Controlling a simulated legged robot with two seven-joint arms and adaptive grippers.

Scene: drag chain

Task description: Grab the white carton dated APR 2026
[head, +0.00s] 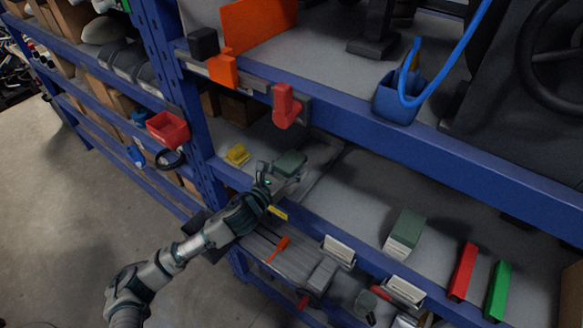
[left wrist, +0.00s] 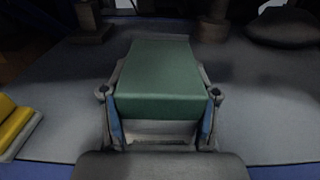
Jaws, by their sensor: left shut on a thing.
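My left gripper (head: 270,179) is shut on a carton with a green top (head: 290,163), over the middle shelf. In the left wrist view the carton (left wrist: 163,75) sits between the two fingers, its green top facing the camera and a pale strip below its near edge. A second carton (head: 405,233), green-topped with a pale printed front, stands on the same shelf to the right. No date can be read on either carton. I cannot tell whether the held carton still touches the shelf. My right gripper is not in view.
A yellow object (head: 237,154) lies left of the held carton. A red block (head: 463,271) and a green block (head: 498,290) stand at the right. Shelf between the cartons is clear.

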